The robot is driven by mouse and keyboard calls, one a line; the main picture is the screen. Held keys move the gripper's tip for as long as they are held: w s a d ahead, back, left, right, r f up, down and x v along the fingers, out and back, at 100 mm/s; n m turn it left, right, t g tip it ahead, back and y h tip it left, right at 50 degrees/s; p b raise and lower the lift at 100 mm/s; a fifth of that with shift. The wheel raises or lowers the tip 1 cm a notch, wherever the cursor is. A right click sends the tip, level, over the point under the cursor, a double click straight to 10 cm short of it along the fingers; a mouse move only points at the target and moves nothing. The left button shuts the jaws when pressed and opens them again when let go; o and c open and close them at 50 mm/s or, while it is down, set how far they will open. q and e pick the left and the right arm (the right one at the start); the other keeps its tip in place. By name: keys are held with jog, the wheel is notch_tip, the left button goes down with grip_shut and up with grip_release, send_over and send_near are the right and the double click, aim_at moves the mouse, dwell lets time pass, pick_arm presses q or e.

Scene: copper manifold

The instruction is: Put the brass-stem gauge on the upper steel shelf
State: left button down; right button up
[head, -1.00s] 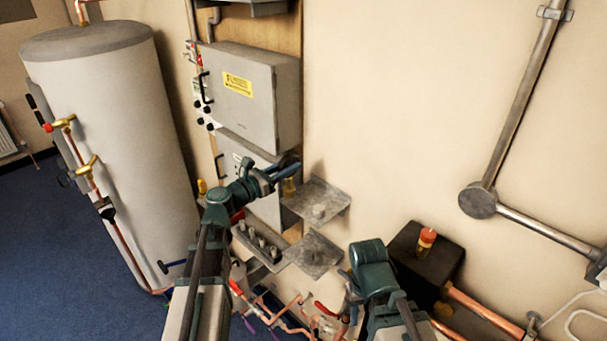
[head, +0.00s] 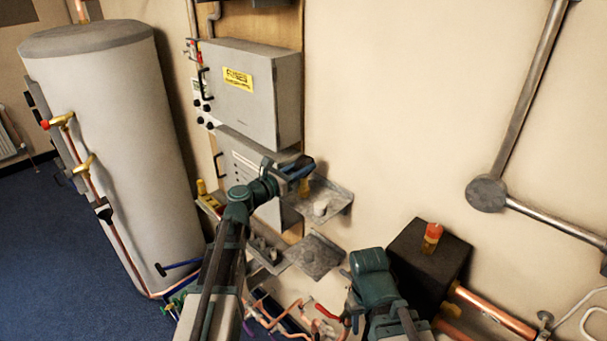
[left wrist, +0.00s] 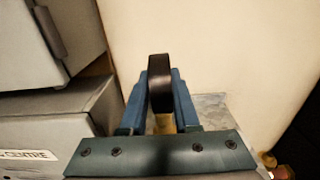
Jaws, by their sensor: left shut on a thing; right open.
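My left gripper (head: 300,166) is shut on the brass-stem gauge (left wrist: 159,85), whose dark round body stands edge-on between the blue fingers in the left wrist view. Its brass stem (head: 304,186) points down below the fingers in the head view. The upper steel shelf (head: 338,196) is on the wall, just below and to the right of the gauge. The gauge appears held above the shelf's left part, apart from its surface. The shelf's corner also shows in the left wrist view (left wrist: 211,108). My right gripper (head: 350,305) is open, low at the centre, partly hidden by its own wrist.
Grey electrical boxes (head: 255,95) are left of the shelves. A black box (head: 425,262) with a red-topped amber item (head: 433,233) is at right. Copper pipes lie below.

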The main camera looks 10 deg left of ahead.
pick_arm(q)
jog(key=shift+r, duration=0.1)
jog(key=shift+f, duration=0.2)
jog(key=c, duration=0.6)
grip_release()
jog(key=shift+c, duration=0.2)
jog(key=shift+r, duration=0.1)
jog(key=shift+r, duration=0.2)
jog(key=v, duration=1.2)
jog(key=shift+f, duration=0.2)
